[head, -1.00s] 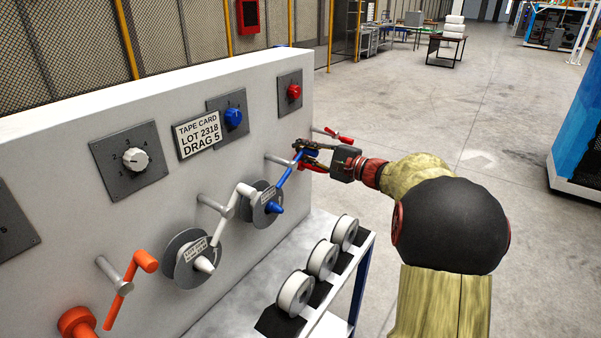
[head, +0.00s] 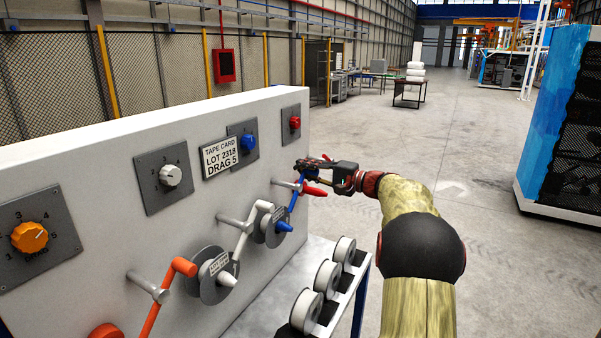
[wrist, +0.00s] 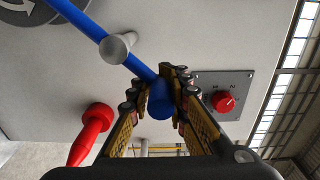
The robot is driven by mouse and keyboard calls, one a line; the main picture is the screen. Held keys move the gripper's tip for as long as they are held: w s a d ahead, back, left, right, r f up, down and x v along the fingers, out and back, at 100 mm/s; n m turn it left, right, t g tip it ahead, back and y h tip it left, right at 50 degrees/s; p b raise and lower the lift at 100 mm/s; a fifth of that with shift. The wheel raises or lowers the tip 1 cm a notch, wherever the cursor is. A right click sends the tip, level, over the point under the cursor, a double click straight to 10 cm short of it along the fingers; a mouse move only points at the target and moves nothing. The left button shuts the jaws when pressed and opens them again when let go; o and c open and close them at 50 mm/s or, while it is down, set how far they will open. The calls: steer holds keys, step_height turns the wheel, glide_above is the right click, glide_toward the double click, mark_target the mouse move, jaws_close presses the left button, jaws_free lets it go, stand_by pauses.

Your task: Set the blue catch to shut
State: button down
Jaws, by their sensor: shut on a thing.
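The blue catch (head: 296,199) is a slim blue bar by a grey spool disc on the white panel, near a grey peg (head: 284,183). In the wrist view the blue bar (wrist: 126,61) slants down from top left past the grey peg (wrist: 118,47) to a round blue end (wrist: 161,104). My gripper (head: 312,168) is at the bar's upper end in the head view. In the wrist view my gripper (wrist: 167,95) is shut around that blue end. The fingers partly hide the grip.
A red handle (wrist: 92,133) juts out close beside my fingers. A red dial (wrist: 225,102) is on the panel nearby. White (head: 247,232) and orange (head: 167,298) bars sit further left. White reels (head: 343,249) stand on a shelf below.

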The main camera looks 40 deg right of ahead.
steer(key=shift+a+f, duration=0.1)
steer(key=shift+a, duration=0.1)
steer(key=c, duration=2.2)
jaws_free()
steer(key=o, duration=0.5)
steer(key=shift+a, duration=0.15)
steer(key=shift+s, duration=0.15)
steer(key=shift+s+d, duration=0.35)
steer(key=v, duration=1.1)
steer(key=shift+a, duration=0.1)
